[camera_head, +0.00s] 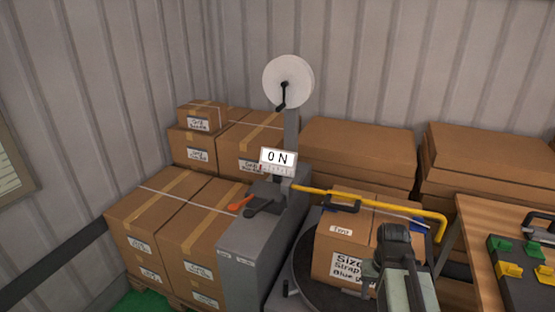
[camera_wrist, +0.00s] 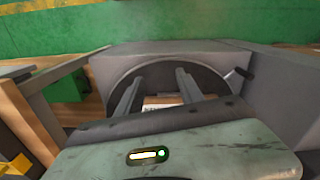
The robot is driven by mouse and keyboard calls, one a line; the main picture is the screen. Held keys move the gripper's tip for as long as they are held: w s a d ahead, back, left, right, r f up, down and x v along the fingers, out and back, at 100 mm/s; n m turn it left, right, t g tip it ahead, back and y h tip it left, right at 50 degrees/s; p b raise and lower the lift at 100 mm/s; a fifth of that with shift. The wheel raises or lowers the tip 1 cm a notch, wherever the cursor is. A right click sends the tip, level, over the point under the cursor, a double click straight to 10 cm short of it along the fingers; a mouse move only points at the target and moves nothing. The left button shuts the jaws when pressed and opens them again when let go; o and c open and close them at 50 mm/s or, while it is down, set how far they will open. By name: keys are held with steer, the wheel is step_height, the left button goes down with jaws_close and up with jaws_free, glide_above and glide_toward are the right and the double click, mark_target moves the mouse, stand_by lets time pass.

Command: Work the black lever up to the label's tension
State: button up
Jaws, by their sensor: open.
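The black lever (camera_head: 263,207) sits on top of the grey strapping machine (camera_head: 250,258), next to an orange lever (camera_head: 240,203). The display (camera_head: 278,157) above it reads "0 N". A carton (camera_head: 335,240) stands on the dark turntable (camera_head: 300,285); its label (camera_head: 350,268) starts "Size", "Strap", "Blue", and no tension value is legible. My gripper (camera_wrist: 160,92) is open and empty in the wrist view, pointing toward the turntable. In the head view my arm end covers the carton's right side, well right of the black lever; the fingers are not clear there.
A yellow bar (camera_head: 370,202) reaches from the machine across above the carton. A white reel (camera_head: 288,81) with a black crank stands behind. Stacked cartons (camera_head: 165,215) crowd the left and back. A wooden table (camera_head: 480,225) with green and yellow blocks is at right.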

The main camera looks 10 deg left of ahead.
jaws_close()
stand_by(1.6)
